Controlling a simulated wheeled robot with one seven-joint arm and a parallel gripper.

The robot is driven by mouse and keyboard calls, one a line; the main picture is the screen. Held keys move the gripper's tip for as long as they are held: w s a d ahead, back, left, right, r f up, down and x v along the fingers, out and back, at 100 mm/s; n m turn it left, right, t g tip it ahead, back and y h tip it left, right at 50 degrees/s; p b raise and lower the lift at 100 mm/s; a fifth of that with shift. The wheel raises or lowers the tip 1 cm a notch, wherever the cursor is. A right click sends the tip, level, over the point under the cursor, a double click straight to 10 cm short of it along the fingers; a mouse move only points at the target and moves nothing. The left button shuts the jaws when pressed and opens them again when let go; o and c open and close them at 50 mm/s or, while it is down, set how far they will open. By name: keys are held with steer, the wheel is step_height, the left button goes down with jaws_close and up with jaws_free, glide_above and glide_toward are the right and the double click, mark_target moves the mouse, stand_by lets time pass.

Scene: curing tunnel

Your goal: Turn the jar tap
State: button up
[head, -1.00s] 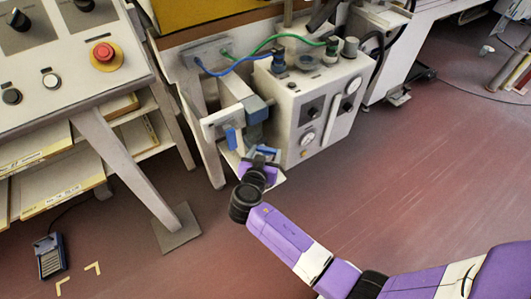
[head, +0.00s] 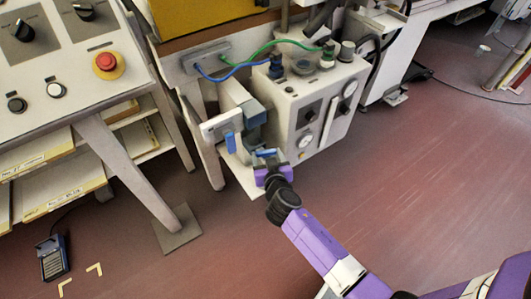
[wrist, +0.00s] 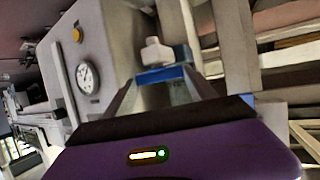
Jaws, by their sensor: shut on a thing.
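The jar tap's small blue handle (head: 265,153) is low beside the front of the pale unit. In the wrist view the blue handle (wrist: 160,74) lies between my two fingers, with a whitish fitting (wrist: 158,52) behind it. My gripper (wrist: 163,84) is shut on the blue handle. In the head view my purple gripper (head: 268,168) reaches it from the lower right and hides part of it. A grey-blue body (head: 253,120) is above the handle. The tap's outlet is not clear.
The pale unit (head: 305,105) with gauges and knobs stands right of the tap. Another blue lever (head: 230,143) is close on the left. Blue (head: 235,73) and green (head: 285,42) hoses run above. A table leg (head: 130,165) stands left. The red floor at right is clear.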

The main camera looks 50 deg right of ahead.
steer(key=shift+s+d+r+n+t+y+p, duration=0.15)
steer(key=shift+n+t+y+p, duration=0.3)
steer(key=shift+p, duration=0.75)
steer(key=shift+d+r+n+t+y+p, duration=0.15)
steer(key=shift+n+y+p, duration=0.45)
steer(key=shift+p, duration=0.6)
steer(key=shift+a+y+p, duration=0.1)
steer(key=shift+y+p, duration=0.15)
steer(key=shift+p, duration=0.35)
steer(key=n+y+p, duration=0.1)
steer(key=p, duration=0.2)
steer(key=shift+t, duration=0.3)
steer(key=n+p, duration=0.1)
steer(key=p, duration=0.2)
steer(key=shift+f+y, duration=0.1)
steer(key=shift+y, duration=0.2)
steer(key=shift+s+d+f+n+t+y+p, duration=0.1)
steer(key=shift+d+f+n+t+y+p, duration=0.3)
steer(key=shift+p, duration=0.6)
steer(key=shift+a+r, duration=0.15)
steer(key=shift+a, duration=0.05)
steer(key=o, duration=1.4)
steer(key=shift+c, duration=0.2)
